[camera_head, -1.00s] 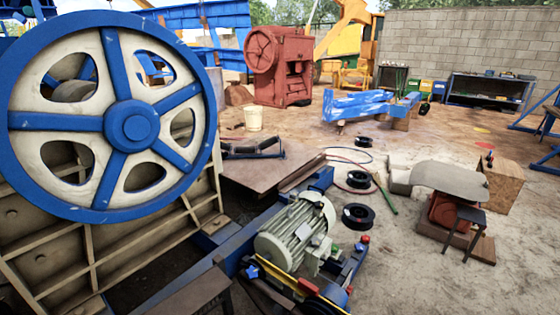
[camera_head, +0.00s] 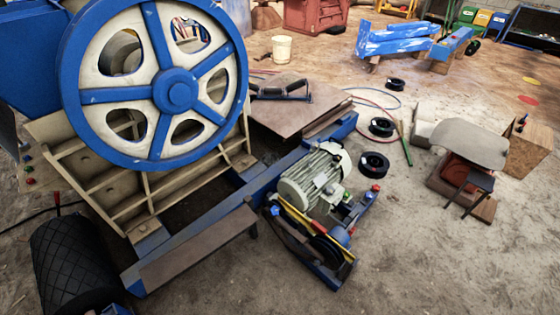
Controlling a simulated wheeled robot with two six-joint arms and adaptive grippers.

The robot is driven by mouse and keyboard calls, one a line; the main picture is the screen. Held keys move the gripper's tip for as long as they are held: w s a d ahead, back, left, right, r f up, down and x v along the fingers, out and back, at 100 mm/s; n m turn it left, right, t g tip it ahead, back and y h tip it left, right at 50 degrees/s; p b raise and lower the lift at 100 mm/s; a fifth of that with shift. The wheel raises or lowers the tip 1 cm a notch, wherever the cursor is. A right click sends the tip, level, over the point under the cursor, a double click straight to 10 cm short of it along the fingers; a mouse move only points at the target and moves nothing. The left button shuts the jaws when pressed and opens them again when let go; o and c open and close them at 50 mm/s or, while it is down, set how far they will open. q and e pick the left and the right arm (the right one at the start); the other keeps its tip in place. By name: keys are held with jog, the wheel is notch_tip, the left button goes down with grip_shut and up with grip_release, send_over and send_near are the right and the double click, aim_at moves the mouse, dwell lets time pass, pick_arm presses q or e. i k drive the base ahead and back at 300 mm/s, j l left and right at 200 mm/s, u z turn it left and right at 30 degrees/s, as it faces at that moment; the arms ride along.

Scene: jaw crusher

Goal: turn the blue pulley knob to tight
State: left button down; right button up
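A small blue knob (camera_head: 275,210) sits at the near left corner of the motor base, beside the yellow belt guard (camera_head: 305,222). It is too small to read its setting. The grey-green electric motor (camera_head: 312,180) stands just behind it on a blue frame. A black pulley (camera_head: 325,248) shows low beside the guard. A red knob (camera_head: 375,188) and a green knob (camera_head: 347,195) sit on the motor's right side. Neither of my grippers is in view.
The large blue and cream flywheel (camera_head: 175,92) of the crusher stands at the left. A black patterned cylinder (camera_head: 75,262) is at the lower left. Bare ground (camera_head: 440,260) lies clear at the right.

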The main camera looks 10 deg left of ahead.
aim_at(274, 211)
jog(key=i+l+u, duration=0.1)
jog(key=l, duration=0.6)
jog(key=i+l+u, duration=0.15)
jog(key=l, duration=0.5)
jog(key=l+u, duration=0.1)
jog(key=l, duration=0.6)
jog(key=u, duration=1.85)
jog(key=i+l, duration=0.05)
jog(key=l, duration=0.05)
